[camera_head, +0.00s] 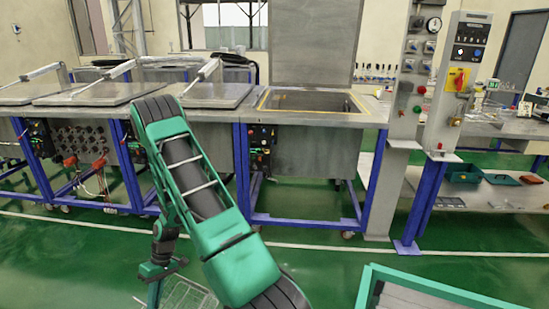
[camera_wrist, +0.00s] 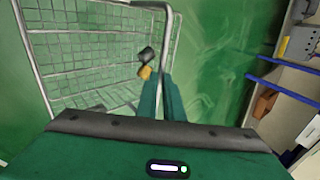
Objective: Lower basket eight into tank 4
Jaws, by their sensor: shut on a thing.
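My gripper (camera_wrist: 161,88) is shut on the metal handle of a wire mesh basket (camera_wrist: 90,60), which fills the upper left of the wrist view. No number is readable on it. In the head view my gripper (camera_head: 156,272) is low at the bottom left, over the green floor, and only part of the basket (camera_head: 190,297) shows beside it. A tank (camera_head: 312,119) with its lid (camera_head: 315,45) raised upright stands at the back centre. Its rim is edged in yellow and its opening is uncovered. I cannot read a tank number. The gripper and basket are in front of the tanks and well below their rims.
Tanks with shut lids (camera_head: 107,93) stand left of the open one, on blue frames. A control post (camera_head: 460,80) and a side bench (camera_head: 500,185) are at the right. A green-edged table (camera_head: 430,286) is at the bottom right. Green floor lies clear before the tanks.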

